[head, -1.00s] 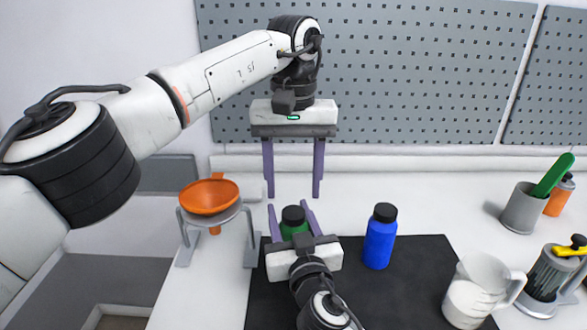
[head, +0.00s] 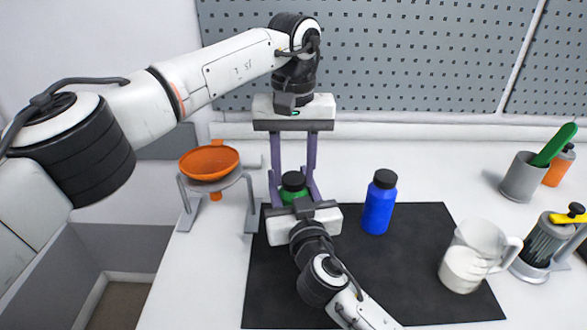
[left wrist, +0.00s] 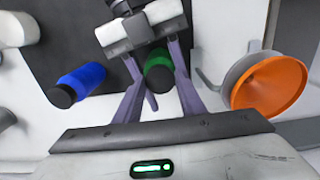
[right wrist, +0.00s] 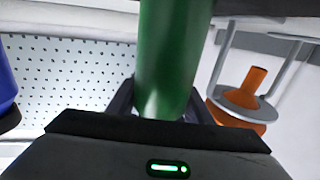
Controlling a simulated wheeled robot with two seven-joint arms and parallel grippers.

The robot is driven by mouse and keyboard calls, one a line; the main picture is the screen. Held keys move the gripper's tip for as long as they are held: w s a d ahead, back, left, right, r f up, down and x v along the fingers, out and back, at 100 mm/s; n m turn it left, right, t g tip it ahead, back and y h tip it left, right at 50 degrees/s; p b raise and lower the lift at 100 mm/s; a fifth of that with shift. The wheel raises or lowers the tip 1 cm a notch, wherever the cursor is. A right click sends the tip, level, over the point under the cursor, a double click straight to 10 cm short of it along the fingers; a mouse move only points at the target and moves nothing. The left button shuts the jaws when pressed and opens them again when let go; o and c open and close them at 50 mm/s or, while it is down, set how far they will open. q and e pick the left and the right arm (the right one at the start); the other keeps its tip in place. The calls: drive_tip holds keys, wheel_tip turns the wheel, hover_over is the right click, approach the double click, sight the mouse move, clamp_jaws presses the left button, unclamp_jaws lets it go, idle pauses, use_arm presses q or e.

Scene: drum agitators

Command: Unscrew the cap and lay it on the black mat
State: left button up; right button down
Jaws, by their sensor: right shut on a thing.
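A green bottle (head: 294,195) with a black cap (head: 293,180) stands upright at the back left of the black mat (head: 415,240). My right gripper (head: 296,203) is shut on the bottle's body from the front; the right wrist view shows the green body (right wrist: 166,60) between its fingers. My left gripper (head: 292,172) points down over the bottle, open, with a finger on either side of the cap. In the left wrist view the cap (left wrist: 159,80) lies between the spread fingers. I cannot see the fingers touching it.
A blue bottle (head: 378,208) stands right of the green one. An orange funnel (head: 208,163) sits in a grey stand at left. A white jug (head: 470,262), a grey cup (head: 522,178) and a geared device (head: 550,240) are at right. The mat's middle is clear.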

use_arm(q)
drive_tip(key=n, duration=2.8)
drive_tip(key=shift+r, duration=0.1)
drive_tip(key=n, duration=0.6)
drive_tip(key=shift+n, duration=0.3)
drive_tip(key=n, duration=1.9)
